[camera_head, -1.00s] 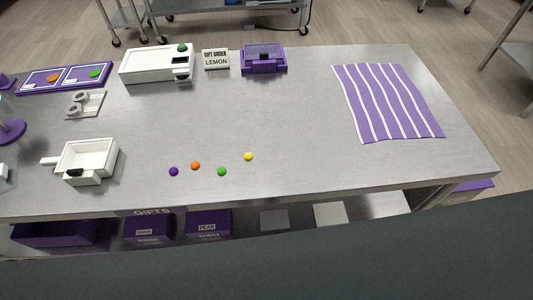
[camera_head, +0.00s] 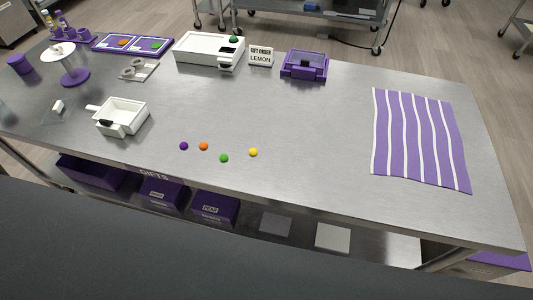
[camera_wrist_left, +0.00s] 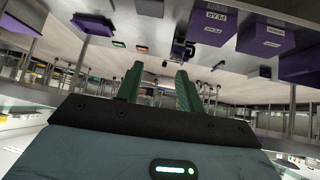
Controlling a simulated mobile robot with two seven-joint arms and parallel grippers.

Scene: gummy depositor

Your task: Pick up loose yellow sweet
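The loose yellow sweet (camera_head: 253,152) is a small ball on the steel table, right of a green sweet (camera_head: 224,158), an orange sweet (camera_head: 203,146) and a purple sweet (camera_head: 184,146). No gripper shows in the head view. In the left wrist view my left gripper (camera_wrist_left: 157,82) has its two green fingers apart with nothing between them. It is away from the sweets, facing the under-shelf area with purple boxes. My right gripper is not in view.
A white handled tray (camera_head: 122,117) stands left of the sweets. A white machine (camera_head: 208,50), a gift order sign (camera_head: 261,56) and a purple device (camera_head: 304,65) stand at the back. A striped cloth (camera_head: 420,140) lies at the right. The table around the sweets is clear.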

